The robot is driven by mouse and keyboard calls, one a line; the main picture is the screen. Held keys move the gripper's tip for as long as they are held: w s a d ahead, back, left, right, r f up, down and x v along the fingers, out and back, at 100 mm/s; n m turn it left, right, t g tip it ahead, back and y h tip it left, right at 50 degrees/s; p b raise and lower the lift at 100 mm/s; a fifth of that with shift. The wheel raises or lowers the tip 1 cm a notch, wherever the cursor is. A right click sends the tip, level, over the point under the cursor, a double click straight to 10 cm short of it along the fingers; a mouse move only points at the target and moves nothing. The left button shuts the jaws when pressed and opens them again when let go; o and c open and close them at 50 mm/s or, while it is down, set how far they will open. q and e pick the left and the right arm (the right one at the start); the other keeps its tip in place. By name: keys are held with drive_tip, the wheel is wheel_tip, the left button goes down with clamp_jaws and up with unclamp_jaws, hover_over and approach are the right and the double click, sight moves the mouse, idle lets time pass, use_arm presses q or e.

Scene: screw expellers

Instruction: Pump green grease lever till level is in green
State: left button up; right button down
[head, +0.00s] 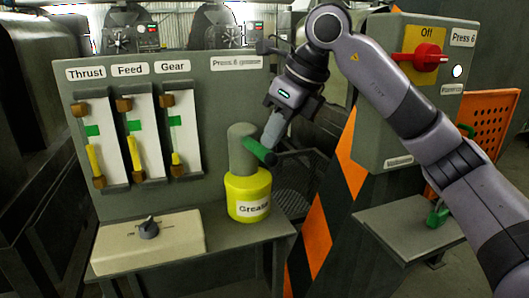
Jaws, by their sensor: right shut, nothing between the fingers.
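The grease pump (242,150) is a grey cylinder on a yellow base labelled "Grease". Its green lever handle (259,151) sticks out to the right and slopes down. My right gripper (269,142) is shut and empty, pointing down, with its fingertips at the green handle; I cannot tell whether they touch it. Three gauges stand on the panel: Thrust (92,117), Feed (131,112) and Gear (172,105). Each has a green mark and a yellow column. In all three the yellow column top is below the green mark. My left gripper is not in view.
A beige box with a dark knob (149,228) sits on the shelf left of the pump. On the right is a grey control box (393,140) with a red "Off" switch (427,57). An orange-and-black striped post (333,200) stands between them.

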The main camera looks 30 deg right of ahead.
drive_tip(key=shift+f, duration=0.1)
wheel_tip(320, 180, down, 4)
drive_tip(key=b, duration=0.3)
drive_tip(key=shift+f, duration=0.2)
drive_tip(key=shift+r, duration=0.1)
approach(274, 154)
drive_tip(key=shift+d+f, duration=1)
drive_tip(key=shift+f, duration=0.25)
drive_tip(key=shift+p, duration=0.4)
